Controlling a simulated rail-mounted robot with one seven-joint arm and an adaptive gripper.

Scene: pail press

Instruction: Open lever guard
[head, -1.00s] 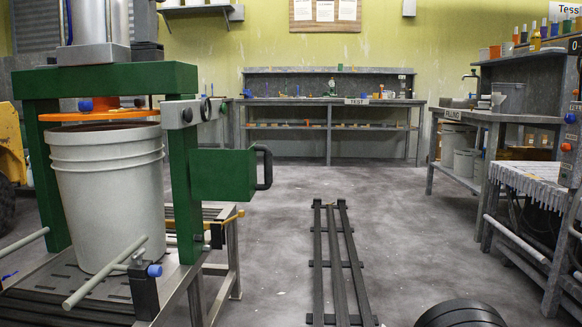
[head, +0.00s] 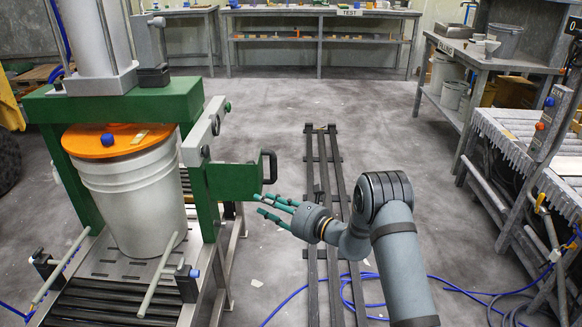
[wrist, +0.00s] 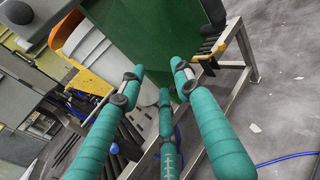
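The lever guard (head: 235,180) is a green box-shaped panel on the right post of the press, with a black handle (head: 269,166) on its right side. My gripper (head: 271,206) is just below and right of that handle, apart from it in the head view. Its teal fingers are spread and empty, pointing left. In the wrist view the green panel (wrist: 150,30) fills the upper middle beyond the open fingers (wrist: 158,78). The dark handle (wrist: 214,14) shows at the panel's right edge. Any lever behind the panel is hidden.
A white pail (head: 135,200) with an orange disc (head: 118,139) at its top stands in the press. A black rail track (head: 323,165) runs along the floor. A roller conveyor (head: 520,135) stands at right. Blue cable (head: 350,277) lies on the floor.

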